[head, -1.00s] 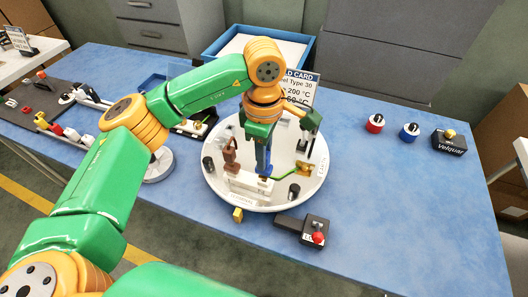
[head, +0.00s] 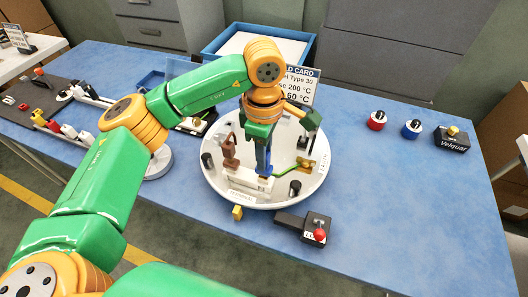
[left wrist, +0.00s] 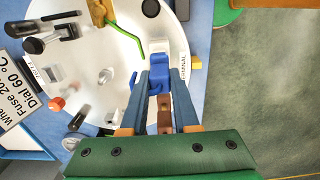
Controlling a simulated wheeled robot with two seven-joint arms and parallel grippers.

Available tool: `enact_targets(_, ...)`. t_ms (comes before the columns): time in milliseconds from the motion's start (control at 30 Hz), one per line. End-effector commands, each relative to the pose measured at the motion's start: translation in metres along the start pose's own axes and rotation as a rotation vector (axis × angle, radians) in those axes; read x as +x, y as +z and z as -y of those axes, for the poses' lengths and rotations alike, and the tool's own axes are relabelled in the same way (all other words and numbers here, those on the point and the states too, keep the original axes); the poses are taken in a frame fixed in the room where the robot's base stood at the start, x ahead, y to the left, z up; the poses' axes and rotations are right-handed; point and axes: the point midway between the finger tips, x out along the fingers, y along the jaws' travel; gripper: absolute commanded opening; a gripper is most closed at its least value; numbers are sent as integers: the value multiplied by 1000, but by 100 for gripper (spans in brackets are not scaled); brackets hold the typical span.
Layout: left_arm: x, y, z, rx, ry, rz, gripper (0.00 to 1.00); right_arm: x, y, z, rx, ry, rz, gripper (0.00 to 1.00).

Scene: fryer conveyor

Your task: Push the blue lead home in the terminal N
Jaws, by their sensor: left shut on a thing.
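The white terminal N block (head: 250,182) stands on the near part of the round white dish (head: 215,180); it also shows in the left wrist view (left wrist: 175,42). My left gripper (head: 264,168) points down at the block's right part. Its fingers (left wrist: 158,92) are shut on the blue lead (left wrist: 157,60), whose blue end meets the white block. How deep it sits is hidden. The brown lead (head: 229,150) stands upright at the block's left part. A green wire (head: 287,169) runs from a gold plate (head: 306,165) toward the block's right end. My right gripper is out of view.
A black toggle clamp (head: 303,114) stands at the dish's back right. A black box with a red-knobbed lever (head: 318,235) lies in front of the dish. Knobs (head: 411,129) stand at the right. The blue table between is clear. A load card (head: 298,85) stands behind.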

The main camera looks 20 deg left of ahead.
Motion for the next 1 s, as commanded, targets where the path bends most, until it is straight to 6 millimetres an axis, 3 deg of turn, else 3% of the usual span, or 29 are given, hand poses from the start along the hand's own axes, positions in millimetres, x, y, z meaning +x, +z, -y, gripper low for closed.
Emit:
enact_targets(300, 4, 0, 1, 1, -4, -1, 0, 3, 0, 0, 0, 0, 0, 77)
enact_targets(333, 4, 0, 1, 1, -4, -1, 31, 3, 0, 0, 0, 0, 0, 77)
enact_targets(467, 3, 0, 1, 1, -3, -1, 64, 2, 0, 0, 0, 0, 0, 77)
enact_targets(767, 2, 0, 0, 1, -2, -1, 64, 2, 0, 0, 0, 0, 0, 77)
enact_targets(1000, -16, 0, 0, 0, -2, -1, 64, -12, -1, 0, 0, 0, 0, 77)
